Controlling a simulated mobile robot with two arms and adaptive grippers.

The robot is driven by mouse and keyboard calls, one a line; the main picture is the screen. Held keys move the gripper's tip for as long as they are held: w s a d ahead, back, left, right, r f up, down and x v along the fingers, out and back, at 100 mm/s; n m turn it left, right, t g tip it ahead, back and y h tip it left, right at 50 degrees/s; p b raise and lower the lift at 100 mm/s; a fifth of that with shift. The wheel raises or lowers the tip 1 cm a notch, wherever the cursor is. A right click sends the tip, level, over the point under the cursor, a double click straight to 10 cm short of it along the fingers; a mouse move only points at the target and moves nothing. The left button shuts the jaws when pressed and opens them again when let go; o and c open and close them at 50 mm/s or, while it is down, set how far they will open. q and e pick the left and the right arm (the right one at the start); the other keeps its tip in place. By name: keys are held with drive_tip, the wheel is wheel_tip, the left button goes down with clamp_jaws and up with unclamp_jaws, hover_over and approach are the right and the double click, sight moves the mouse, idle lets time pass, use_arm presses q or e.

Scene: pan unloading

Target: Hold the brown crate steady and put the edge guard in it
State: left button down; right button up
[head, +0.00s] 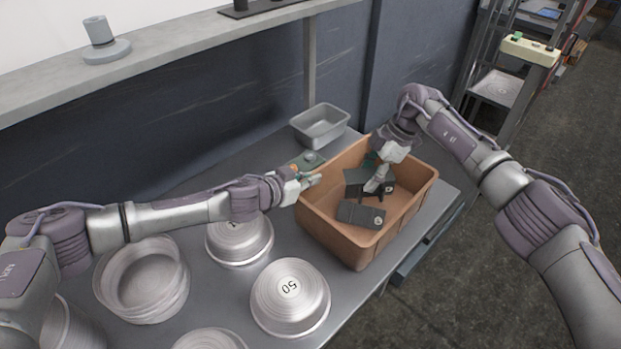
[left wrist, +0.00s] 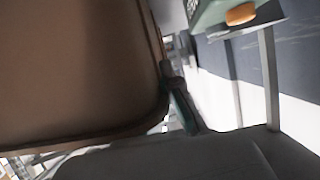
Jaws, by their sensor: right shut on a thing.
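The brown crate (head: 402,218) stands on the grey table; its wall fills the left of the left wrist view (left wrist: 75,70). My left gripper (head: 314,180) is at the crate's left rim, and a finger shows beside the wall in the left wrist view. Whether its jaws are closed on the rim is hidden. My right gripper (head: 377,187) reaches down inside the crate, shut on a dark grey piece, the edge guard (head: 388,190), mostly covered by the fingers. Another dark flat piece (head: 356,213) lies on the crate floor in front of it.
Silver round pans (head: 290,297) stand upside down left of the crate, and an open stack of pans (head: 141,279) is further left. A small grey tin (head: 320,126) is behind the crate. A shelf (head: 170,50) runs along the wall. The table edge is close to the crate's right.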

drive_tip(key=o, duration=1.4)
drive_tip(key=shift+c, duration=0.2)
drive_tip(key=v, duration=1.2)
use_arm(q)
drive_tip(key=c, duration=1.2)
unclamp_jaws()
drive_tip(key=shift+c, duration=0.2)
drive_tip(key=shift+a, duration=0.1)
